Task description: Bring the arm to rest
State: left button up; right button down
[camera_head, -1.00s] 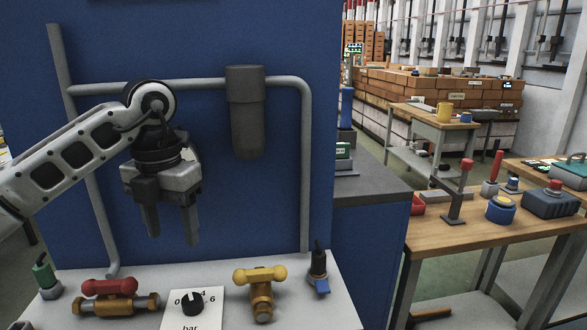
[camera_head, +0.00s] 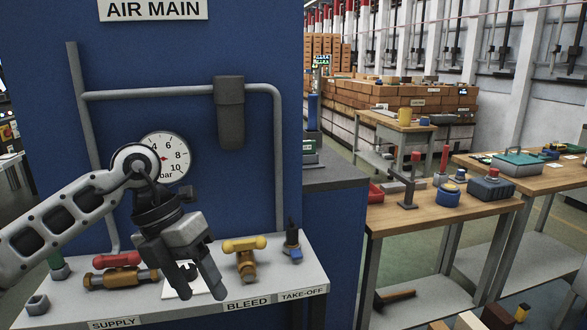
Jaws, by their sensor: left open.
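My left gripper (camera_head: 203,292) hangs open and empty in front of the white shelf (camera_head: 205,312) of the air main panel, fingers pointing down. It covers most of the white dial card (camera_head: 182,284). The red-handled supply valve (camera_head: 120,270) is left of the gripper, and the yellow-handled bleed valve (camera_head: 245,258) is just right of it. I cannot tell whether the fingers touch anything. My right gripper is not in view.
The blue panel (camera_head: 245,180) with a grey pipe (camera_head: 278,170) and round gauge (camera_head: 166,158) stands behind the arm. A take-off fitting (camera_head: 292,243) is at the shelf's right. A wooden bench (camera_head: 400,222) with several tools stands to the right.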

pick_arm(q)
jog(key=s+d+n+t+h, duration=0.1)
jog(key=s+d+n+h, duration=0.2)
jog(key=d+h, duration=0.5)
jog(key=s+d+n+h, duration=0.3)
jog(key=s+d+h, duration=0.1)
jog(key=d+h, duration=0.5)
jog(key=w+a+f+n+t+y, duration=0.2)
jog(key=a+f+n+t+y, duration=0.35)
jog(key=n+t, duration=0.5)
jog(key=w+a+f+n+t+y, duration=0.1)
jog(key=a+f+n+t+y, duration=0.5)
jog(key=n, duration=0.8)
jog(key=s+a+f+n+g+y, duration=0.2)
jog(key=s+f+n+g+y, duration=0.1)
jog(key=s+f, duration=0.3)
jog(key=s+a+f+n+g+y, duration=0.3)
jog(key=s+f, duration=0.3)
jog(key=f, duration=0.5)
jog(key=shift+s+a+n+y, duration=0.25)
jog(key=shift+a+n+y, duration=0.1)
jog(key=shift+n, duration=0.2)
